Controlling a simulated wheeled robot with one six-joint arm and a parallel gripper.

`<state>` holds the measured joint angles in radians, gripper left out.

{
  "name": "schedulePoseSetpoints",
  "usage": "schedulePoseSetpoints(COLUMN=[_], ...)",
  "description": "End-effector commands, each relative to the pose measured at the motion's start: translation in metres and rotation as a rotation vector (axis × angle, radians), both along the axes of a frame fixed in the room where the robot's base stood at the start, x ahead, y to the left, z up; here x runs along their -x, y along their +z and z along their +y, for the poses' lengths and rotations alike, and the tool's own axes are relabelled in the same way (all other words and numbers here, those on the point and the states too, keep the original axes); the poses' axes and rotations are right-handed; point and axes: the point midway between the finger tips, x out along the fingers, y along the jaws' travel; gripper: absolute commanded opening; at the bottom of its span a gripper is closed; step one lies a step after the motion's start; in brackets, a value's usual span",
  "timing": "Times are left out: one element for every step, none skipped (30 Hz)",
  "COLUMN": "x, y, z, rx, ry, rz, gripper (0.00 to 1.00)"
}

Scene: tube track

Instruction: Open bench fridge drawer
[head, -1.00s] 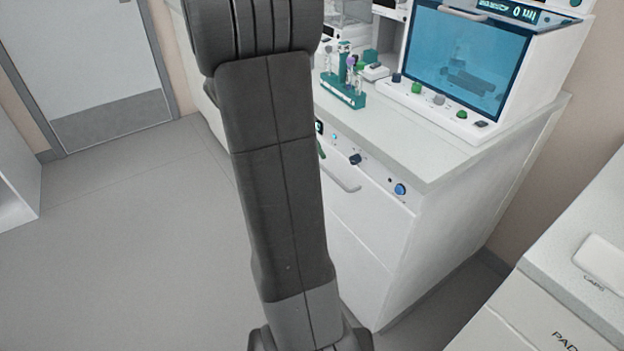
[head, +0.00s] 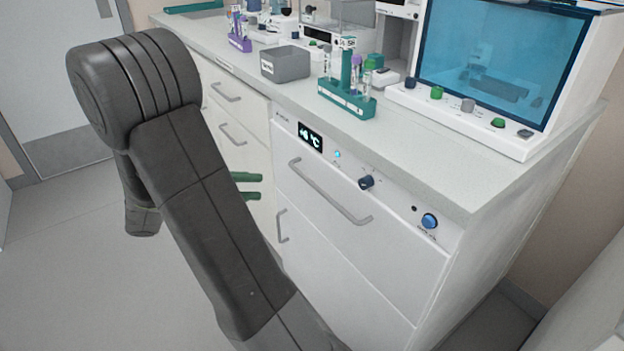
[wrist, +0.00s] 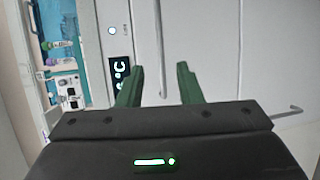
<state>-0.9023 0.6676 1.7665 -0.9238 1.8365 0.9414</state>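The bench fridge (head: 375,240) is the white unit under the bench, with a lit °C display (head: 310,137). Its drawer front looks flush and closed, with a long grey bar handle (head: 330,192). In the wrist view the handle (wrist: 161,50) runs vertically, ahead of the gap between my fingertips. My gripper (head: 258,186) has two green fingers, apart and empty, left of the fridge front in the head view. The fingers also show in the wrist view (wrist: 160,72). The handle does not appear to be between them. My arm hides part of the fridge's lower left.
A blue knob (head: 429,221) and a dark knob (head: 366,182) stick out above the drawer. A green tube rack (head: 347,98) and grey bin (head: 285,64) stand on the bench. The floor at left is clear.

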Motion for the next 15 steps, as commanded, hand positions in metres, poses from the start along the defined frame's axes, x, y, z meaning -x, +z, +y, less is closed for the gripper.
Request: schedulePoseSetpoints(x=[0.0,-0.001,-0.002,-0.003,-0.004,-0.006,-0.007,-0.009,-0.01,-0.012,-0.014,-0.015,-0.017,-0.018,-0.02], y=[-0.001,-0.002,-0.003,-0.004,-0.005,-0.007,-0.008,-0.009,-0.011,-0.013,-0.013,-0.015,-0.016,-0.017,-0.018], z=[-0.004,-0.006,-0.011,-0.016,-0.02,-0.028,-0.034,-0.04,-0.049,-0.055,-0.061,-0.069,-0.075,-0.081,-0.088], rx=[0.0,0.0,0.0,0.0,-0.001,0.0,0.0,0.0,0.0,0.0,-0.001,0.0,-0.001,-0.001,0.0], ry=[-0.001,-0.002,-0.002,-0.003,-0.003,-0.005,-0.005,-0.005,-0.007,-0.006,-0.006,-0.006,-0.006,-0.006,-0.006], rz=[0.0,0.0,0.0,0.0,0.001,0.002,0.001,0.001,0.002,0.002,0.001,0.002,0.001,0.002,0.002], gripper=[0.32,0.32,0.32,0.32,0.32,0.32,0.32,0.32,0.32,0.32,0.32,0.32,0.32,0.32,0.32])
